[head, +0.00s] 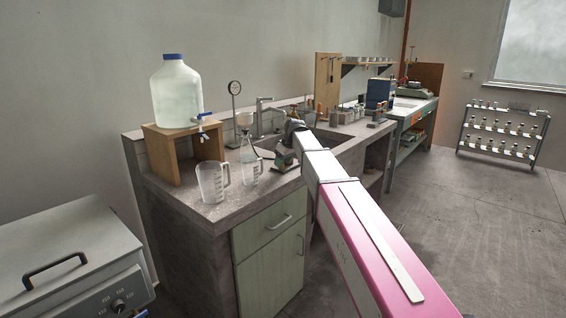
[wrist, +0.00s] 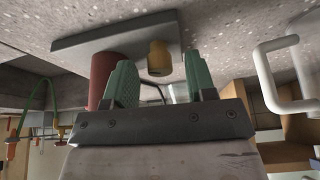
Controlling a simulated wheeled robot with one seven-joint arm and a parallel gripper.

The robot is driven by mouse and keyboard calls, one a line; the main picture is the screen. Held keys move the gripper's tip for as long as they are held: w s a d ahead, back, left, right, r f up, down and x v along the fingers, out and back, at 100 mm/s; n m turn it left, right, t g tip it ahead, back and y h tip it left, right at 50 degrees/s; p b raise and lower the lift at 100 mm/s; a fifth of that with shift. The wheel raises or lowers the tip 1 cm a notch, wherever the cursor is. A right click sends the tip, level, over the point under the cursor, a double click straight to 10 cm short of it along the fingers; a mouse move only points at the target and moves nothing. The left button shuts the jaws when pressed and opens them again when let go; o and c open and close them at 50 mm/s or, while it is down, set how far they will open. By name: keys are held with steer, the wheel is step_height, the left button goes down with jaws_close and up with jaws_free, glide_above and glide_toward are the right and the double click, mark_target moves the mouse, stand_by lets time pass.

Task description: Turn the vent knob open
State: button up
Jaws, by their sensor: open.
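In the wrist view, a short brass-coloured knob (wrist: 159,66) shows beside a red cylinder (wrist: 103,75) on a flat grey base plate (wrist: 75,45). It looks like the vent knob, but I see no label on it. My gripper (wrist: 159,58) is open, with its green ribbed fingers apart, one on each side of the knob in the picture. I see nothing held, and I cannot tell whether the fingers touch the knob. In the head view my gripper (head: 286,158) is low over the bench in front of the sink; my arm and wrist hide most of the knob's fixture.
A clear beaker (head: 212,184) and a smaller one (head: 253,172) stand left of my gripper on the bench. A water jug (head: 176,92) sits on a wooden stand (head: 160,158). Open floor (head: 480,220) lies right.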

steer(key=v, duration=1)
steer(key=shift+s+r, duration=0.2)
steer(key=shift+r, duration=0.1)
steer(key=s+a+m+t+h, duration=0.15)
steer(key=a+m+h, duration=0.25)
steer(key=m, duration=0.7)
steer(key=x, duration=1)
steer(key=shift+w+f, duration=0.25)
steer(key=shift+f, duration=0.1)
steer(key=c, duration=0.9)
